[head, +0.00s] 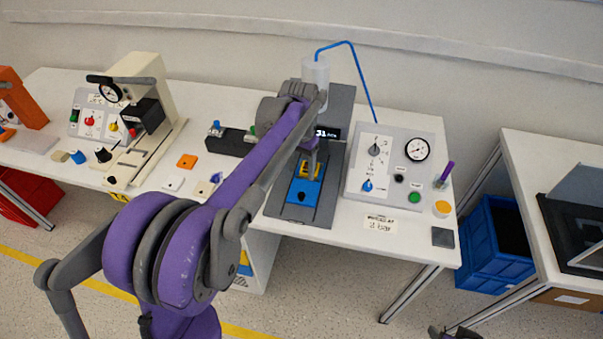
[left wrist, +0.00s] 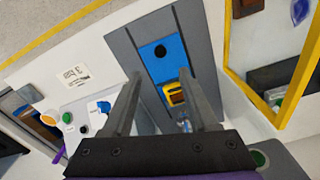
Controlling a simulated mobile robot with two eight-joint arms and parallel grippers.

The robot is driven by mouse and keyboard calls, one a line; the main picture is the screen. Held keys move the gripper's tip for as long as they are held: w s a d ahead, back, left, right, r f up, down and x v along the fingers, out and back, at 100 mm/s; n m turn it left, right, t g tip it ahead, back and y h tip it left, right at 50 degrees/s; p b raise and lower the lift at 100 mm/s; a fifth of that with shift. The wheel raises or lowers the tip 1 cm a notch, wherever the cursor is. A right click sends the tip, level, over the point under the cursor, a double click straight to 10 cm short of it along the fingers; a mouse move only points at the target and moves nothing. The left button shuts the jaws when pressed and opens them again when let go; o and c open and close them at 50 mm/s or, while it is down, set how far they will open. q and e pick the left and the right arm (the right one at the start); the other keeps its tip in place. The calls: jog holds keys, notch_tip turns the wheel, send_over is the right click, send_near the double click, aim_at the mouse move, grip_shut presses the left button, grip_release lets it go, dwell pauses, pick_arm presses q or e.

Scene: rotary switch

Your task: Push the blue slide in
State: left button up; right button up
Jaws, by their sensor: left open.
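The blue slide (head: 303,193) lies in a dark grey base (head: 277,210) of a bench device, with a dark round hole near its front end. A yellow piece (head: 313,167) with a dark middle sits at its rear part. In the left wrist view the blue slide (left wrist: 162,57) and the yellow piece (left wrist: 173,97) show beyond my fingers. My left gripper (head: 311,150) is above the device, over the slide's rear; its fingers (left wrist: 160,78) are apart with nothing between them. A dark part at the head view's bottom edge may be my right gripper (head: 455,333), mostly cut off.
A panel (head: 360,183) with knobs, a gauge and a green button stands right of the device. A clear cylinder (head: 316,72) with a blue hose rises behind. A press (head: 137,85) and small blocks are to the left. The table's front edge lies close before the slide.

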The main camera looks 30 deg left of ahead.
aim_at(301, 194)
pick_arm(q)
jog(key=s+a+m+t+h+b, duration=0.1)
jog(key=s+a+m+t+h, duration=0.1)
jog(key=s+m+t, duration=0.3)
jog(key=shift+m+g, duration=0.3)
jog(key=shift+g, duration=0.4)
jog(key=x, duration=1.1)
jog(key=shift+w+a+f+b, duration=0.15)
jog(key=shift+w+b, duration=0.25)
jog(key=shift+w, duration=0.05)
grip_shut()
